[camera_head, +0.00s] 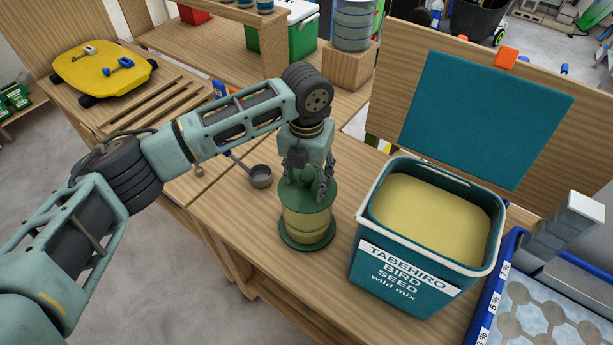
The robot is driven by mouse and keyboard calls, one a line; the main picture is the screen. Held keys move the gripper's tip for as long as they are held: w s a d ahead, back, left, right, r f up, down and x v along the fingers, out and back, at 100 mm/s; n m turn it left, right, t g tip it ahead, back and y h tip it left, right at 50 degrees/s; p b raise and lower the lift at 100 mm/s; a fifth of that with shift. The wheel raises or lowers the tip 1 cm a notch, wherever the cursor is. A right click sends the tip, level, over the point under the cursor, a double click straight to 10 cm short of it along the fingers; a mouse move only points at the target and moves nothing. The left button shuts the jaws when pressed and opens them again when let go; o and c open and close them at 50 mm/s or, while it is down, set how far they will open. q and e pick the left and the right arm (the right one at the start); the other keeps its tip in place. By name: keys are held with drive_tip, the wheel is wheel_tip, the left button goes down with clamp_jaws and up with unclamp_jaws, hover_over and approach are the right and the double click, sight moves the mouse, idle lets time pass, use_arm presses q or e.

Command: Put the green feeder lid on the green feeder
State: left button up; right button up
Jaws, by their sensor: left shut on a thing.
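The green feeder (305,225) stands upright on the wooden bench, left of the seed bucket. Its clear body shows pale seed inside, above a green base tray. The green lid (318,190) is at the top of the feeder body. I cannot tell whether it is fully seated or slightly apart. My left gripper (308,188) comes down from above with its fingers at the lid, shut on it. The fingers hide part of the lid's top. My right gripper is not in view.
A teal seed bucket (400,275) full of seed stands right of the feeder. A metal scoop (260,176) lies to the left. A teal panel (487,115) leans behind the bucket. A blue-edged tray (497,290) is at the lower right.

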use_arm(q)
drive_tip(key=shift+f, duration=0.15)
drive_tip(key=o, duration=1.2)
wheel_tip(320, 180, up, 12)
